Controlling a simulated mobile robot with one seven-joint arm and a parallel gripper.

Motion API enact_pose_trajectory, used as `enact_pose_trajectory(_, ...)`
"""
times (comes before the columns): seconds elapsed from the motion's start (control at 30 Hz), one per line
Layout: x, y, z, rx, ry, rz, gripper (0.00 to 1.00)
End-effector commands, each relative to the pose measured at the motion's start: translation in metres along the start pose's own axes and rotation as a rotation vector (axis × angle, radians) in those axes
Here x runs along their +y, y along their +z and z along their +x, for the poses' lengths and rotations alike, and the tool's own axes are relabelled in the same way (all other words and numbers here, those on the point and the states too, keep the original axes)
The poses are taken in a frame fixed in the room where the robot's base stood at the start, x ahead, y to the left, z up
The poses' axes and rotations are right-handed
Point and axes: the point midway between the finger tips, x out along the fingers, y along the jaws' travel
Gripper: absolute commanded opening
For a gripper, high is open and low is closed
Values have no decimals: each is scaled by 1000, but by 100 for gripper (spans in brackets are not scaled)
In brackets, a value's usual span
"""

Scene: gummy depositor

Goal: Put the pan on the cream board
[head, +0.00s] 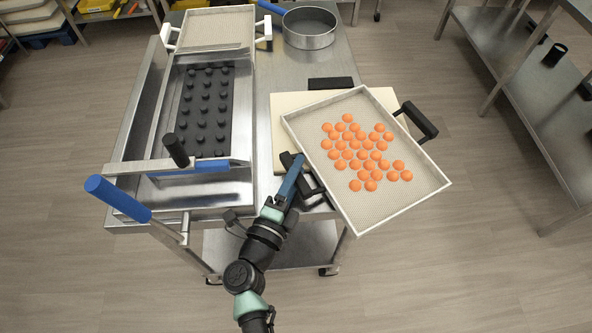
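A rectangular pan (400,197) with a white rim, a mesh-like floor and black handles on two opposite sides holds several orange gummies (362,150). It sits askew over the cream board (284,104), hiding most of it, and its right part reaches past the table's edge. I cannot tell whether the pan touches the board. My gripper (304,178) is at the pan's left handle and looks shut on it, though the fingers are partly hidden.
The steel depositor (150,110) with a black studded plate (207,110) and blue-handled lever (118,198) stands left. Behind are another rectangular pan (215,28) and a round pan (309,28). A black block (331,83) lies behind the board. A steel shelf stands right across open floor.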

Motion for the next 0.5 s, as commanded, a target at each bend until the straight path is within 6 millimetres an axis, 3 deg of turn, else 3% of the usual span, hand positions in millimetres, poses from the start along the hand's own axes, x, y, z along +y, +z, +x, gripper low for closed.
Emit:
enact_pose_trajectory(0.17, -2, 0, -8, -1, 2, -2, 42)
enact_pose_trajectory(0.5, 0, 0, -78, -2, 3, -2, 42)
